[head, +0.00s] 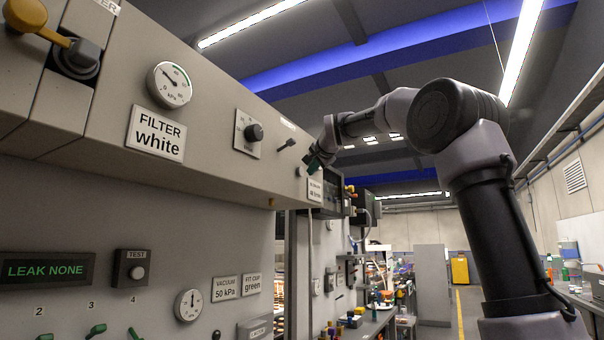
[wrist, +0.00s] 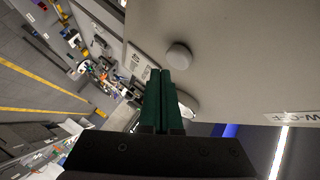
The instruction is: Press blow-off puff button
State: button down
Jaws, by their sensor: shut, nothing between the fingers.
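A round grey button (wrist: 179,56) stands out from the beige panel face in the wrist view. It appears in the head view as a small pale button (head: 301,171) near the right end of the upper panel. My gripper (wrist: 160,74) is shut and empty, its green fingers together, with the tips just below and left of the button in the wrist view. I cannot tell whether they touch anything. In the head view my gripper (head: 314,164) is beside the button. A cut-off label ending in "W-OFF" (wrist: 292,118) is at the wrist view's right edge.
A pale rounded part (wrist: 187,103) is partly hidden behind the fingers. A small black lever (head: 286,145) and a black knob (head: 254,132) stick out of the panel to the left. A label plate (head: 315,190) is below the button. Open aisle lies to the right.

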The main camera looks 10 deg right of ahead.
jog(key=s+d, duration=0.1)
jog(key=d, duration=0.1)
jog(key=s+d, duration=0.2)
jog(key=shift+w+a, duration=0.1)
dwell(0.8)
jog(key=s+d+f+n+g, duration=0.2)
jog(key=s+f+g, duration=0.2)
jog(key=s+f, duration=1.4)
jog(key=s+d+f+n+g, duration=0.3)
jog(key=s+f+g, duration=0.1)
jog(key=s+f, duration=1.5)
jog(key=shift+s+h, duration=0.3)
jog(key=shift+s, duration=0.2)
jog(key=shift+f, duration=0.1)
